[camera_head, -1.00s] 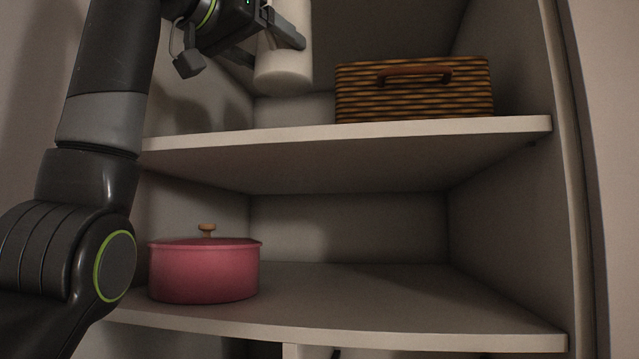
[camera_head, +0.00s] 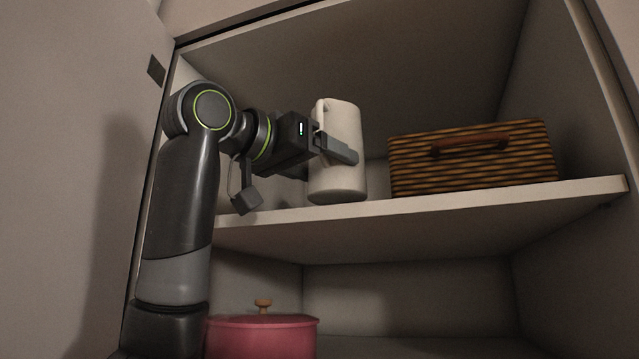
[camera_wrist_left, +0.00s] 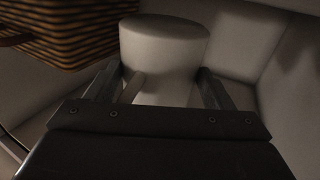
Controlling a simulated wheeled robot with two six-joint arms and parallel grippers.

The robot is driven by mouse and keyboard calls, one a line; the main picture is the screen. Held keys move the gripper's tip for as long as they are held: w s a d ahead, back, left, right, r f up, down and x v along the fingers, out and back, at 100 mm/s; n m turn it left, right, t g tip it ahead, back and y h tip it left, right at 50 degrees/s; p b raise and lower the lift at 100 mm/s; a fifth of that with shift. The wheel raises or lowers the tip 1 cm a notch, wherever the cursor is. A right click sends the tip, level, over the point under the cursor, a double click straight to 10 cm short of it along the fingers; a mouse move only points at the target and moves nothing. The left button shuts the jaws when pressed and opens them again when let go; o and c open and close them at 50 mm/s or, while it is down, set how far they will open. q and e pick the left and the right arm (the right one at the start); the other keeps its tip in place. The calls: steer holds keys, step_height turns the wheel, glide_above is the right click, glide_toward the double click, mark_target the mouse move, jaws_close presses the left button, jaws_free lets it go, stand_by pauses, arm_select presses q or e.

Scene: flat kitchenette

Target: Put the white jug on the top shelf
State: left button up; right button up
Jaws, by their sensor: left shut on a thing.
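The white jug (camera_head: 338,178) is upright at the top shelf (camera_head: 430,209), left of the wicker basket. Its base is close to the shelf board; I cannot tell whether it touches. My left gripper (camera_head: 340,150) is shut on the jug from the left side, around its middle. In the left wrist view the jug (camera_wrist_left: 163,50) stands between the two fingers of the gripper (camera_wrist_left: 160,90). My right gripper is not in view.
A wicker basket (camera_head: 475,160) with a brown handle stands right of the jug, with a small gap. A red pot (camera_head: 262,338) with a lid is on the shelf below. The cupboard's side walls bound the space.

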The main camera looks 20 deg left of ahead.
mark_target(319, 185)
arm_select(q)
steer(key=shift+s+d+f, duration=0.1)
steer(key=shift+s+f, duration=0.1)
steer(key=shift+f, duration=0.55)
steer(key=shift+f+p, duration=0.3)
steer(key=shift+f, duration=0.1)
steer(key=shift+w+f, duration=0.25)
steer(key=shift+f, duration=0.15)
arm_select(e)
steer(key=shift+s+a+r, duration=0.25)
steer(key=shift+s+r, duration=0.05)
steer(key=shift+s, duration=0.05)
arm_select(q)
steer(key=shift+s, duration=0.15)
steer(key=shift+f, duration=0.1)
steer(key=o, duration=1)
steer(key=shift+f, duration=0.1)
steer(key=shift+c, duration=0.2)
steer(key=o, duration=0.4)
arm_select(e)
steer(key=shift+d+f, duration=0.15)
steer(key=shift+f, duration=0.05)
